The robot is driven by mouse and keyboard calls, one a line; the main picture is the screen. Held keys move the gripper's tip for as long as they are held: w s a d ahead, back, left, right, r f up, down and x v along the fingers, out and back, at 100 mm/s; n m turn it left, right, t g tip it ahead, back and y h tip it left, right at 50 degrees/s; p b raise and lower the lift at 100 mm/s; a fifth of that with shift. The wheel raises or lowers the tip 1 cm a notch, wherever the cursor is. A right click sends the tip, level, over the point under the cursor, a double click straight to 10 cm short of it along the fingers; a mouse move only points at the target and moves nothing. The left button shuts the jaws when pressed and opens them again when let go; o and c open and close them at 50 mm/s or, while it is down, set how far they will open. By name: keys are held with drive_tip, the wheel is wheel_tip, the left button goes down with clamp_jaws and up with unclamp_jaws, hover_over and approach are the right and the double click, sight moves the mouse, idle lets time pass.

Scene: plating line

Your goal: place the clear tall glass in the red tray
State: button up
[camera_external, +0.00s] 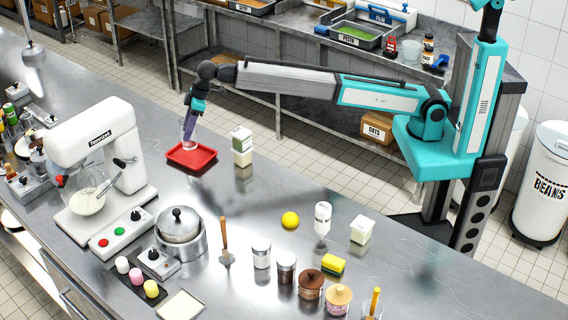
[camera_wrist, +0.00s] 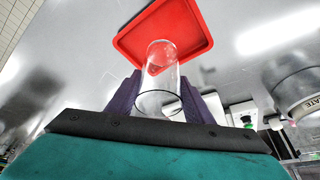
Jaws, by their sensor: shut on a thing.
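The clear tall glass (camera_wrist: 160,75) is between the purple fingers of my gripper (camera_wrist: 160,100), which is shut on it. In the external view my gripper (camera_external: 189,122) points down at the red tray (camera_external: 191,165), with the glass (camera_external: 188,137) below its fingers. The red tray also shows in the wrist view (camera_wrist: 195,22), beyond the far end of the glass. The glass is over the tray's back part in the external view. I cannot tell whether its base touches the tray. The tray holds nothing else that I can see.
A white stand mixer (camera_external: 100,160) is to the left. The steel counter around the tray is mostly clear.

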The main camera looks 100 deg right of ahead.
drive_tip(key=shift+f, duration=0.65)
drive_tip(key=shift+f+p, duration=0.6)
drive_tip(key=shift+f, duration=1.25)
drive_tip(key=shift+f, duration=0.1)
drive_tip(key=o, duration=1.2)
drive_tip(key=b+v, duration=0.2)
drive_tip(key=v, duration=1)
drive_tip(key=shift+b, duration=0.3)
drive_tip(key=shift+w, duration=0.1)
